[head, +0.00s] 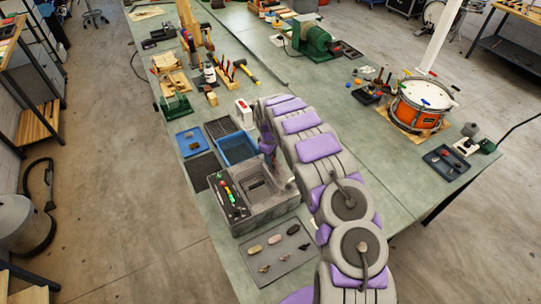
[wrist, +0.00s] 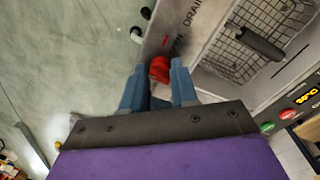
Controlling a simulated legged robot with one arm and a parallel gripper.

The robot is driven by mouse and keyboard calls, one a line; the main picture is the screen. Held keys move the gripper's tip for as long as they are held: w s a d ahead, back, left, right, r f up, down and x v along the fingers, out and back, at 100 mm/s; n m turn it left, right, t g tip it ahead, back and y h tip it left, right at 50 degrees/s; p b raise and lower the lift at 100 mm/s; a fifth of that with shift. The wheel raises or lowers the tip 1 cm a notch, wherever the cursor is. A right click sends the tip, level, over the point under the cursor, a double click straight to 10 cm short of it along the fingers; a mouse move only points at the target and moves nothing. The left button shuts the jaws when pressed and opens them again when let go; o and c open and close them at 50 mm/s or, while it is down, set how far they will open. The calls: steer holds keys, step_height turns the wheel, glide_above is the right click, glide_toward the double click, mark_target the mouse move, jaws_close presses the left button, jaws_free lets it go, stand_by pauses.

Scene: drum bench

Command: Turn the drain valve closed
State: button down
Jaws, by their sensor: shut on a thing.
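The drain valve's red handle (wrist: 160,69) shows in the wrist view, on the side wall of a grey tank unit beside the printed word DRAIN. My gripper (wrist: 157,78) has its two blue fingers on either side of the handle and is shut on it. The fingers hide part of the handle, and its exact angle is hard to tell. In the head view the grey tank unit (head: 268,215) stands on the bench; the valve and my fingertips are hidden there behind my arm and the unit.
A wire basket (wrist: 262,35) with a dark handle sits in the tank. A control panel (wrist: 305,98) with lit digits and buttons is at right. A blue bin (head: 238,150) and a grey tray (head: 279,269) flank the unit in the head view. An orange drum (head: 414,116) stands at right.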

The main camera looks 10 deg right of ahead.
steer(key=shift+w, duration=0.1)
steer(key=c, duration=0.9)
jaws_free()
steer(key=shift+r, duration=0.1)
step_height(320, 180, up, 17)
steer(key=shift+s+a, duration=0.35)
steer(key=shift+s, duration=0.1)
steer(key=shift+r, duration=0.1)
